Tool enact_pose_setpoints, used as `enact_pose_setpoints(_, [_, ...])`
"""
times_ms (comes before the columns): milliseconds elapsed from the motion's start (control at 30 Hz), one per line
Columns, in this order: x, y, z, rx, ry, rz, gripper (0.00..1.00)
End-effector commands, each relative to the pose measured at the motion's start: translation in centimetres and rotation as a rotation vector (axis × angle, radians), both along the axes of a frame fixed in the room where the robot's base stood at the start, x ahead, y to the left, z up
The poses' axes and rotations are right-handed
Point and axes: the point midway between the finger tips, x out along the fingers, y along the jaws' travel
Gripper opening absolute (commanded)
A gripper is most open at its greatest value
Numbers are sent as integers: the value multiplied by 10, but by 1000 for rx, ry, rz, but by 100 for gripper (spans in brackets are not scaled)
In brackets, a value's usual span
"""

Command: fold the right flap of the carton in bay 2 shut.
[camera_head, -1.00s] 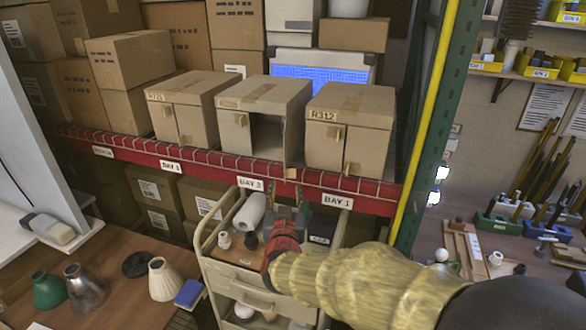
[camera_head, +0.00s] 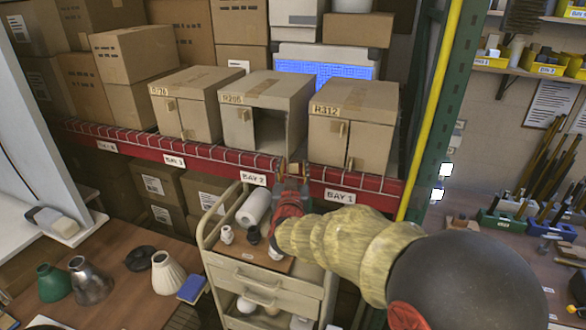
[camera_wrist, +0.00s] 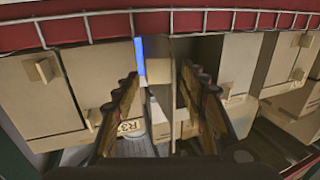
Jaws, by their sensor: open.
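The bay 2 carton (camera_head: 262,88) is the middle one of three brown cartons on the red-edged shelf. Its left flap (camera_head: 238,128) is shut, with a small knob. Its right side is open, showing the dark inside. The right flap (camera_wrist: 172,85) stands out toward me, seen nearly edge-on in the wrist view. My gripper (camera_head: 291,170) is at the shelf edge in front of this carton. In the wrist view my gripper (camera_wrist: 160,84) is open, its two fingers on either side of the flap. I cannot tell whether either finger touches it.
The R312 carton (camera_head: 352,112) stands close on the right and another carton (camera_head: 187,105) on the left, both shut. A red shelf beam with wire mesh (camera_head: 215,150) runs below them. A trolley (camera_head: 262,278) stands under my arm. A green post (camera_head: 428,130) rises at right.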

Motion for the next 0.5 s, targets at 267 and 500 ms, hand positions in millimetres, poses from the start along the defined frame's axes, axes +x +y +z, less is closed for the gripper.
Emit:
enact_pose_setpoints(267, [0,0,0,0,0,0,32])
enact_pose_setpoints(500, [0,0,0,0,0,1,19])
